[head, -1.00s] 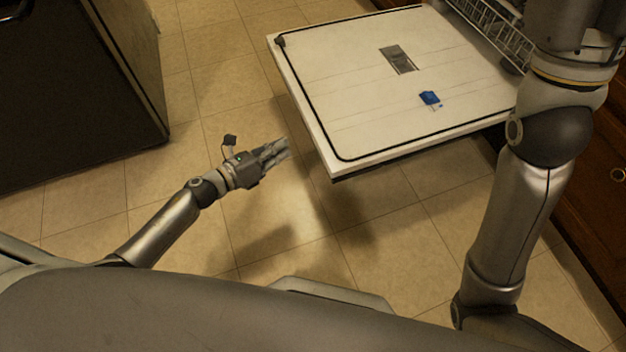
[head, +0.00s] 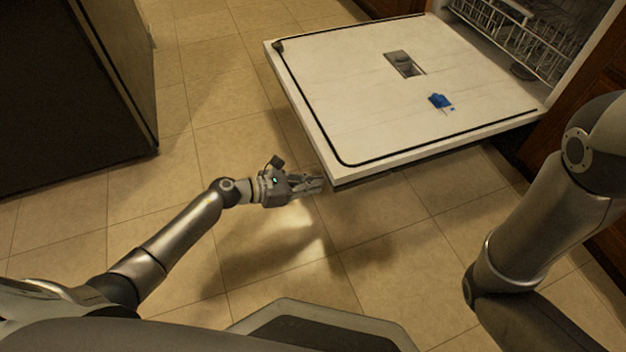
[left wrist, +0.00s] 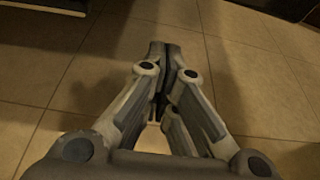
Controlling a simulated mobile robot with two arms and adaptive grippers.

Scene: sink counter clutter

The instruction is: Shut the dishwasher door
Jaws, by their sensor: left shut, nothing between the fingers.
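The dishwasher door (head: 350,95) is folded down and lies open, roughly level, with its white inner face up. A dispenser (head: 404,63) and a blue piece (head: 440,101) show on that face. My left gripper (head: 318,183) is shut and empty, close to the door's near left corner. Whether it touches the door edge, I cannot tell. In the left wrist view the fingertips (left wrist: 165,55) are together, with floor tiles beyond them. My right arm comes in at the right of the head view, but its gripper is out of the picture.
The dishwasher's wire rack (head: 520,40) shows inside the opening at the upper right. A dark cabinet or appliance (head: 70,90) stands at the upper left. Tiled floor (head: 390,235) is clear around and in front of the door.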

